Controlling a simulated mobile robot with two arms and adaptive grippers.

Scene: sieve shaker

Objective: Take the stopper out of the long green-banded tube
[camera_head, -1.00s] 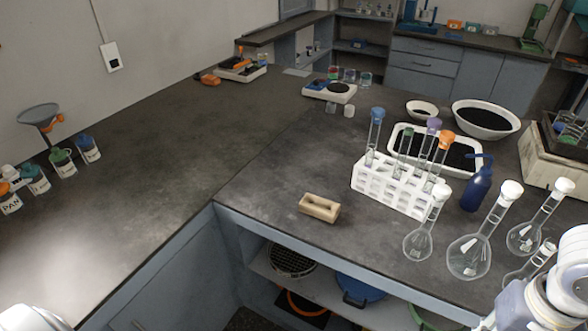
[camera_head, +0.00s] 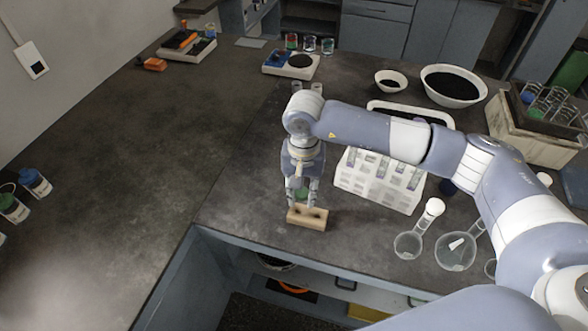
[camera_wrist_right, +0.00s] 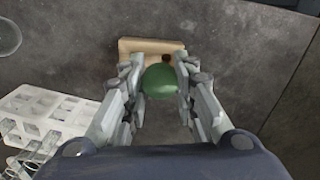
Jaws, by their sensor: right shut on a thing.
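My right gripper (camera_head: 302,197) reaches down over the wooden block (camera_head: 307,218) near the bench's front edge. It is shut on a round green stopper (camera_wrist_right: 160,82), which also shows between the fingers in the head view. The block (camera_wrist_right: 148,46) lies beneath the fingers in the right wrist view, with one dark hole visible. I cannot tell whether a tube is below the stopper, or whether it touches the block. The white rack (camera_head: 378,184) stands to the right, partly hidden by my right arm. I cannot make out the green-banded tube there. My left gripper is not in view.
Glass flasks (camera_head: 408,244) stand right of the block, near the front edge. A white bowl of dark grains (camera_head: 453,85) and a smaller bowl (camera_head: 391,80) stand behind the rack. The bench left of the block is clear.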

